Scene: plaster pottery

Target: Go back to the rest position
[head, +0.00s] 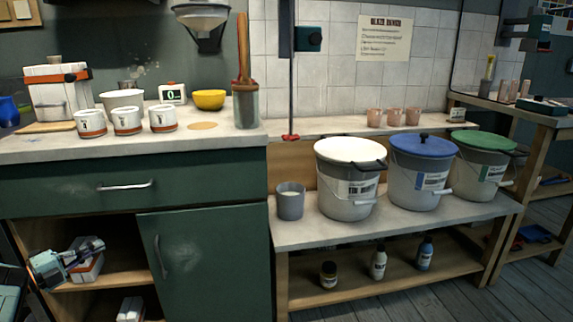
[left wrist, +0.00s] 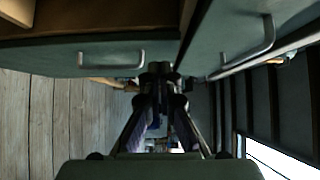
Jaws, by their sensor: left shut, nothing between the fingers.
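My left gripper (head: 88,249) is at the lower left of the head view, in front of the open shelf bay of the green cabinet (head: 205,262). It is shut and empty. A white box with an orange band (head: 90,268) shows partly behind it on the shelf. In the left wrist view the gripper's fingers (left wrist: 160,72) come together near the picture's middle, with cabinet fronts and handles around them. My right gripper shows in neither view.
To the right, a lower bench (head: 300,235) carries lidded buckets: white (head: 347,195), blue (head: 422,175) and green (head: 485,165). Wood floor (head: 425,300) is clear in front.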

